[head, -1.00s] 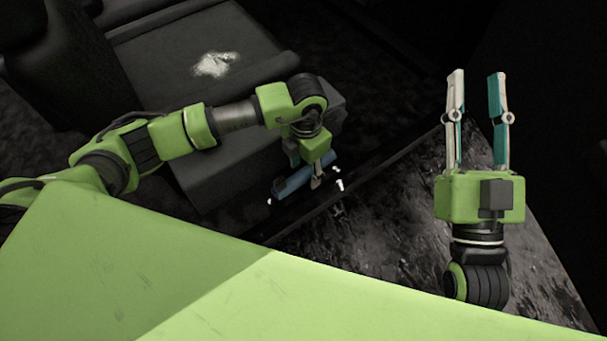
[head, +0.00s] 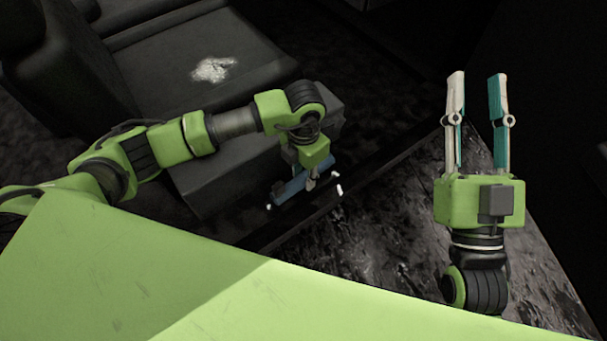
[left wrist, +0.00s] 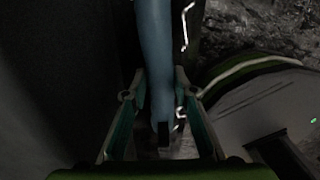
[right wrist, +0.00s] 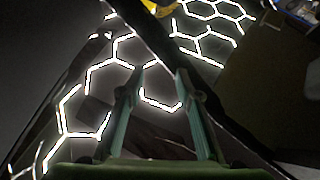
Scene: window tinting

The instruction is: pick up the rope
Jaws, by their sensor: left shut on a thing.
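A long blue thing, which I take to be the rope (head: 289,190), lies low beside the dark seat's front end in the head view. In the left wrist view the blue length (left wrist: 155,45) runs from the top edge down between the fingers. My left gripper (head: 305,183) reaches down onto it and is shut on it. Whether it touches the surface below I cannot tell. My right gripper (head: 476,78) is open and empty, fingers pointing away, right of the dark sill. No rope shows in the right wrist view.
A dark car seat (head: 170,65) with a pale glare patch fills the upper left, close to my left arm. A dark sill (head: 400,148) runs diagonally beside the rope. Blotchy grey floor (head: 370,245) lies between the arms. The interior is very dark.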

